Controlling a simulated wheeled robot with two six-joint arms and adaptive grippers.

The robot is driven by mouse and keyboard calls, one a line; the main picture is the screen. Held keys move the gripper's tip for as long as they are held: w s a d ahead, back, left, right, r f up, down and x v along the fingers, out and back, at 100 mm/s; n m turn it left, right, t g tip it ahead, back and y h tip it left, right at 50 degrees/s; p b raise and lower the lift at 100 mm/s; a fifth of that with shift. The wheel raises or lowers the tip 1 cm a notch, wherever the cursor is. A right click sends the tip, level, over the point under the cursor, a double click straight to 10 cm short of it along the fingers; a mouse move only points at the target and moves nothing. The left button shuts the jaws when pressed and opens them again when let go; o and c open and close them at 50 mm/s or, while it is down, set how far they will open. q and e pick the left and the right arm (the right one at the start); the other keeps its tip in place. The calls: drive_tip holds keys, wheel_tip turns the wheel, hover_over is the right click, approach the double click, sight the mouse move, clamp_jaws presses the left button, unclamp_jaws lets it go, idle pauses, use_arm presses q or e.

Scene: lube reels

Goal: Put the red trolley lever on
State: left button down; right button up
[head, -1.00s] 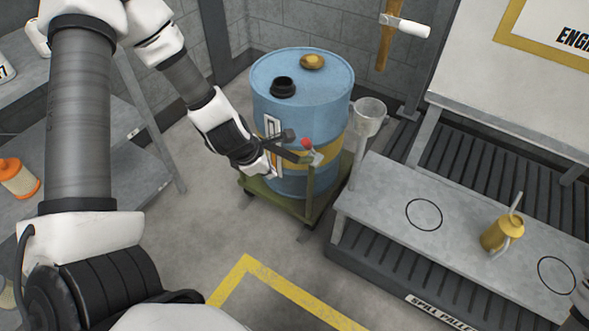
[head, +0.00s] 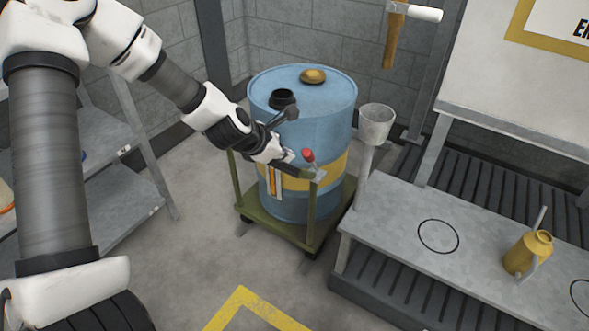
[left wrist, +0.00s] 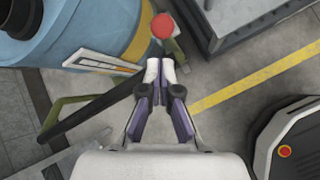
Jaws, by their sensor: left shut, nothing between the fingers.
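The red knob of the trolley lever (head: 308,154) stands at the right end of the trolley's dark handle bar, in front of the blue drum. It also shows in the left wrist view (left wrist: 162,26), just beyond my fingertips. My left gripper (head: 289,157) is shut and empty, a little left of the knob, with a small gap between them. In the left wrist view its fingertips (left wrist: 160,70) are together near the bar's end. The olive-green trolley (head: 285,228) carries the drum. The lever's lower part is too small to make out. My right gripper is not in view.
The blue drum (head: 325,110) has a black cap and a brass cap on top. A grey funnel cup (head: 377,125) stands right of it. A grey bench (head: 390,215) with a yellow oil can (head: 527,252) is at right. Grey shelves stand at left; the front floor is clear.

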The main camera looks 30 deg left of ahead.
sight(294, 168)
use_arm(q)
drive_tip(key=b+x, duration=0.2)
drive_tip(key=x, duration=0.2)
drive_tip(key=shift+s+a+f, duration=0.1)
drive_tip(key=shift+s, duration=0.05)
drive_tip(key=shift+w+f+b, duration=0.25)
drive_tip(key=shift+w+b, duration=0.15)
drive_tip(key=shift+w, duration=0.05)
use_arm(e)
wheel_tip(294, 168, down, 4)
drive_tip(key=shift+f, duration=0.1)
use_arm(q)
drive_tip(key=shift+r, duration=0.15)
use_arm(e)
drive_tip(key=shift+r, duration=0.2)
